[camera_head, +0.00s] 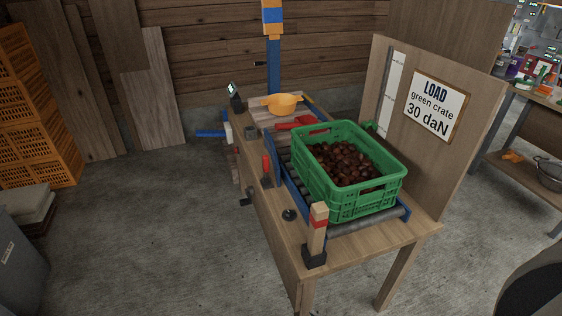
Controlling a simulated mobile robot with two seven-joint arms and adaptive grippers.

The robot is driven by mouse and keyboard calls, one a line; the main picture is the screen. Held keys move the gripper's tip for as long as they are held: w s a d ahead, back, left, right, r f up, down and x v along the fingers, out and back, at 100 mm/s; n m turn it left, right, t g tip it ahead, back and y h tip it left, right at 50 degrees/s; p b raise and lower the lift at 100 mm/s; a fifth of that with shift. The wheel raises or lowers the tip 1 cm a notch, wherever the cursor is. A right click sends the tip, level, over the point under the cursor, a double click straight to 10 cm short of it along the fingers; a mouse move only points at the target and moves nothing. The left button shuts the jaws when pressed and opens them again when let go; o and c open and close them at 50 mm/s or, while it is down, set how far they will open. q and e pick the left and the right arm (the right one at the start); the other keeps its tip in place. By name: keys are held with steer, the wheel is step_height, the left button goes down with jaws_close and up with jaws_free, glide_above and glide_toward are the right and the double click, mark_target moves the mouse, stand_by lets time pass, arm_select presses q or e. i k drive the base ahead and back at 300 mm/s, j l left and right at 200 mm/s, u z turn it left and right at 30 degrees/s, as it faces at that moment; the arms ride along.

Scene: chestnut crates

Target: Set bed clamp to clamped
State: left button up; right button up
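The workbench (270,236) carries a roller bed in a blue frame (378,224), with a green crate (350,199) of chestnuts on the rollers. A small clamp with an upright red handle (266,164) stands on the bench at the left side of the bed; it may be the bed clamp. I cannot tell from its handle whether it is clamped. A red part (294,123) lies behind the crate, and a black knob (289,214) sits on the near left bench top. Neither of my grippers shows in this view.
A wooden post with a red band (318,219) stands at the bench's near corner. A tall board with a load sign (436,106) rises along the right side. Orange crates (34,130) are stacked far left.

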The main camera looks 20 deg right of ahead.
mark_target(265, 158)
steer(key=l+z, duration=0.1)
steer(key=l, duration=0.85)
steer(key=i+l, duration=0.2)
steer(key=j+z, duration=0.45)
steer(key=j, duration=0.3)
steer(key=j+z, duration=0.3)
steer(key=j, duration=0.15)
steer(key=j+z, duration=0.65)
steer(key=j, duration=0.2)
steer(key=j+z, duration=0.25)
steer(key=j, duration=0.2)
steer(key=j+z, duration=0.3)
steer(key=j, duration=0.15)
steer(key=j+z, duration=0.25)
steer(key=j, duration=0.15)
steer(key=j+z, duration=0.35)
steer(key=j, duration=0.6)
